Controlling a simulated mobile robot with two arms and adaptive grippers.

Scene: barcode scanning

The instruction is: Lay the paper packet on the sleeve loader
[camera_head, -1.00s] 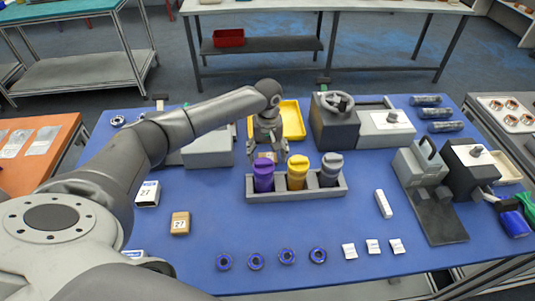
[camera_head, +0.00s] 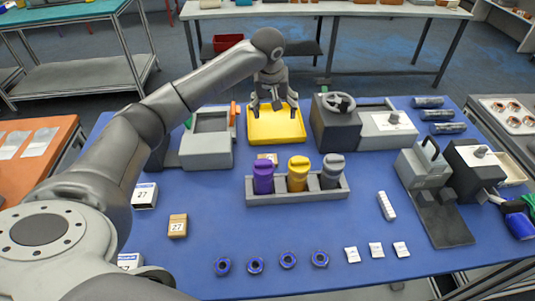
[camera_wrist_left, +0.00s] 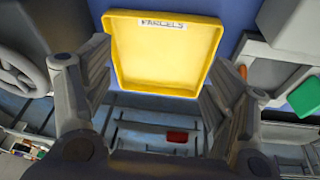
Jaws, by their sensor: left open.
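My left gripper (camera_head: 271,102) is open and empty, held over the yellow tray (camera_head: 276,133) at the back of the blue table. In the left wrist view its spread fingers (camera_wrist_left: 160,70) frame the empty tray, labelled PARCELS (camera_wrist_left: 165,60). I cannot tell which device is the sleeve loader; a grey boxy unit (camera_head: 207,140) stands left of the tray. My right gripper is not in view.
A grey rack (camera_head: 325,192) holds purple, yellow and grey cups mid-table. A machine with a handwheel (camera_head: 336,125) stands right of the tray. Another grey device (camera_head: 425,172) stands at the right. Blue rings and white packets line the front. The table between rack and rings is clear.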

